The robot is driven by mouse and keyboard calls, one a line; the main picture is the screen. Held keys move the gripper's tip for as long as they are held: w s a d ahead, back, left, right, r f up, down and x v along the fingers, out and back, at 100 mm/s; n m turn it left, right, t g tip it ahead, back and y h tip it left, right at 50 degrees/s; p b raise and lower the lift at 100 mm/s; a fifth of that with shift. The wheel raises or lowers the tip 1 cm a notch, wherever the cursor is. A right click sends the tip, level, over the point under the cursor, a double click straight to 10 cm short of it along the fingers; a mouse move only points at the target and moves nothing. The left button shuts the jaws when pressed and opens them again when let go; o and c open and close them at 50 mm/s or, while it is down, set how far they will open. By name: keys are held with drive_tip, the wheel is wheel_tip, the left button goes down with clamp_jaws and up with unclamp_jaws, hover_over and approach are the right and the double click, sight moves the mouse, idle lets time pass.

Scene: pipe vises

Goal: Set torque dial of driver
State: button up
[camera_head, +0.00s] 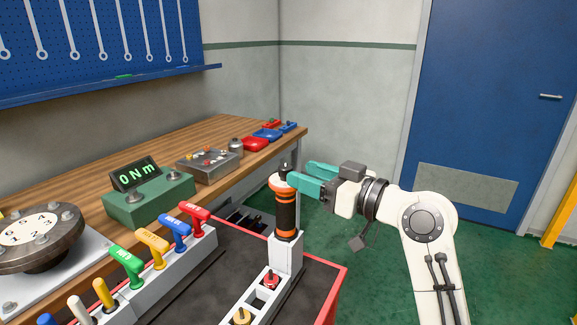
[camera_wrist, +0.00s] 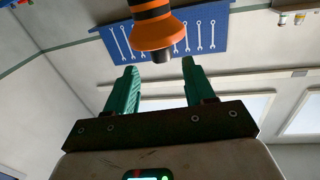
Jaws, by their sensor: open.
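The driver (camera_head: 286,212), black with orange bands, stands upright in a grey block holder (camera_head: 286,254) at the right end of the cart. My gripper (camera_head: 301,177) has teal fingers, is open, and reaches from the right to the driver's upper end. In the wrist view, the driver (camera_wrist: 155,28) shows its orange collar and dark end just beyond and between the fingertips (camera_wrist: 159,66). I see no clear contact. Dial markings are not readable.
Several coloured T-handle tools (camera_head: 174,230) stand in a rack (camera_head: 166,275) left of the driver. Green floor (camera_head: 372,278) is clear at right.

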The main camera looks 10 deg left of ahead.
sight(286, 166)
drive_tip(key=x, duration=0.5)
drive_tip(key=shift+w+a, duration=0.1)
drive_tip(key=shift+a, duration=0.25)
drive_tip(key=c, duration=0.9)
